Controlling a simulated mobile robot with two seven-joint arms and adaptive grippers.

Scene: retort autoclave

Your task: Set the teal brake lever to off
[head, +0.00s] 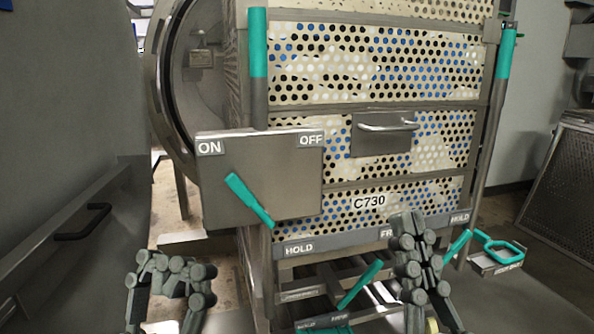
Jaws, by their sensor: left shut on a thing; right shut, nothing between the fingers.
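The teal brake lever (248,199) is on the grey metal box (300,170) at the front left of the perforated cart. ON is marked at the box's upper left and OFF at its upper right. The lever slants, with its upper end to the left, towards ON. My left gripper (170,290) is low at the lower left, apart from the lever. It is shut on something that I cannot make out. My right gripper (414,250) is shut and empty, in front of the cart's lower edge, well right of the lever.
Two upright teal-gripped handles (258,42) (506,52) flank the cart. More teal levers (360,285) (458,243) and a teal loop (497,246) sit low, near HOLD labels. The round vessel opening (155,90) is behind left. A mesh-sided unit (570,185) stands right.

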